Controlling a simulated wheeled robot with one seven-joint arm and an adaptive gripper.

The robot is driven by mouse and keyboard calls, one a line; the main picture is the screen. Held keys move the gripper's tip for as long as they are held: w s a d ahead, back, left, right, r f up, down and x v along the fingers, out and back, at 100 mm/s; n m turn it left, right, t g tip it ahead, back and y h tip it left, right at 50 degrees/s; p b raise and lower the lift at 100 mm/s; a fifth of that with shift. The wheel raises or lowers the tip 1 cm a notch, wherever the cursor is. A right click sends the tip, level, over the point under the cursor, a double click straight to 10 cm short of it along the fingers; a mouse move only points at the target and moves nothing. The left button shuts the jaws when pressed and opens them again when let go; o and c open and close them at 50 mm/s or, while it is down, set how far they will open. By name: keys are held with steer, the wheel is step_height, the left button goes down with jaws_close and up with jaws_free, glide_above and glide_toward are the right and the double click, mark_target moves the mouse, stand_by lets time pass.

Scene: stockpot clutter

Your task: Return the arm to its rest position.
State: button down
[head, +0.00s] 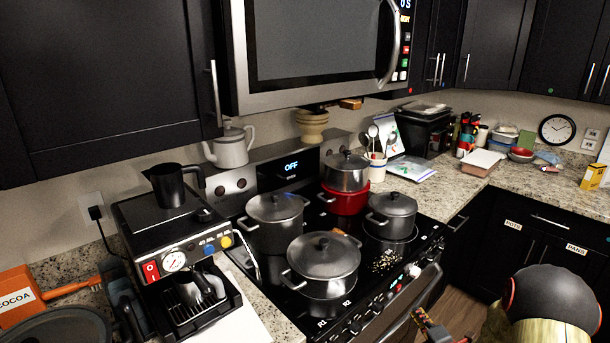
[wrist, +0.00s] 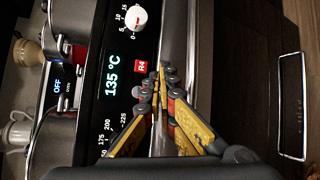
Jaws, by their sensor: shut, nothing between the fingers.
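My gripper (wrist: 161,78) shows in the wrist view with its yellow-and-black fingers together and nothing between them. It is in front of the stove's front panel, near the oven handle (wrist: 184,40). In the head view, part of my arm is at the bottom right, and a piece of my gripper (head: 430,328) shows at the bottom edge, in front of the stove and clear of the pots. Whether the fingers touch the handle cannot be told.
Lidded pots, among them a large front pot (head: 323,258) and a red pot (head: 344,198), crowd the stove. A coffee machine (head: 178,250) stands left. A microwave (head: 320,50) hangs above. Dark lower cabinets (head: 520,240) stand right, with open floor before them.

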steer(key=s+d+f+m+g+h, duration=0.2)
steer(key=s+d+f+m+g, duration=0.1)
steer(key=s+f+m+g, duration=0.55)
steer(key=s+r+m+g, duration=0.1)
steer(key=s+m, duration=0.6)
steer(key=s+a+r+m, duration=0.2)
steer(key=s+a+r, duration=0.4)
steer(key=r, duration=0.5)
steer(key=s+a+r+m+y, duration=0.1)
steer(key=s+a+r+m, duration=0.1)
steer(key=s+a+r, duration=0.5)
steer(key=s+a+r+m, duration=0.3)
steer(key=s+a+r, duration=0.4)
steer(key=a+r, duration=0.4)
step_height(320, 180, up, 6)
steer(key=shift+a+f, duration=0.15)
steer(key=shift+a, duration=0.2)
